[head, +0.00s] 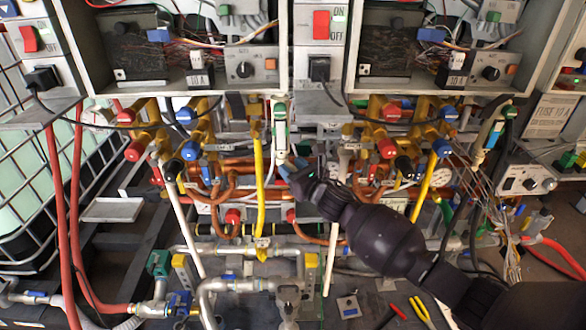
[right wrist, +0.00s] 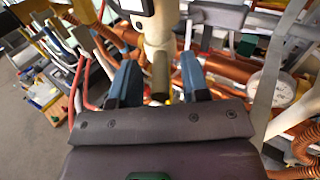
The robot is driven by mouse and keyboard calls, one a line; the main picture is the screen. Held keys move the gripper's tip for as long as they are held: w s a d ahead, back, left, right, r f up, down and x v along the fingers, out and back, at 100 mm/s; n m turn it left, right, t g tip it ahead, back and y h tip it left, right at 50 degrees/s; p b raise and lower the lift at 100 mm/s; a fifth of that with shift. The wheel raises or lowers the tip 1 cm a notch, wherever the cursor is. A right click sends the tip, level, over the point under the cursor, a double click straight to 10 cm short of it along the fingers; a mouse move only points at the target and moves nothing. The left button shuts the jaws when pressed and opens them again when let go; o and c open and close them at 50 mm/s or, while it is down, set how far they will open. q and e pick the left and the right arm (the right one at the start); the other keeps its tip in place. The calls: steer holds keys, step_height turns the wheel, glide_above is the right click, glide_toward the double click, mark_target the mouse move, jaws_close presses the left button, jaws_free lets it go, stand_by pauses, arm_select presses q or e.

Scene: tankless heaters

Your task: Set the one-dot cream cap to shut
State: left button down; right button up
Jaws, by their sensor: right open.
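My right gripper (head: 287,166) is below a slim cream-white and green fitting (head: 281,126) under the left heater box. In the right wrist view its two blue fingers (right wrist: 159,72) are apart. A cream-white body (right wrist: 154,28) with a small dark window shows beyond them, with a grey-brown round stub (right wrist: 160,76) below it between the fingers. The gripper is not closed on the stub; I cannot tell whether either finger touches it. I cannot make out any dot mark, so I cannot tell which part is the one-dot cream cap. My left gripper is not in view.
Yellow pipe (head: 260,180) and copper pipes crowd close around the gripper. A round gauge (right wrist: 270,92) is to its right in the wrist view. A second cream-and-green fitting (head: 490,135) hangs at the right. Grey pipes (head: 240,284) run below.

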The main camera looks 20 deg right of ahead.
jaws_close()
steer(key=shift+a+m+h, duration=0.15)
steer(key=shift+m+h, duration=0.15)
steer(key=shift+h, duration=0.1)
steer(key=shift+w+a+m+g+h+b, duration=0.4)
steer(key=shift+a+m+g+h, duration=0.55)
steer(key=shift+m+h, duration=1.75)
steer(key=shift+w+a+m+g+h+b, duration=0.15)
steer(key=shift+a+m+g+h+b, duration=0.6)
steer(key=shift+m+h, duration=1.95)
steer(key=shift+w+a+m+g+h+b, duration=0.3)
steer(key=shift+a+m+g+h, duration=0.9)
steer(key=shift+h, duration=2.9)
steer(key=shift+d, duration=0.15)
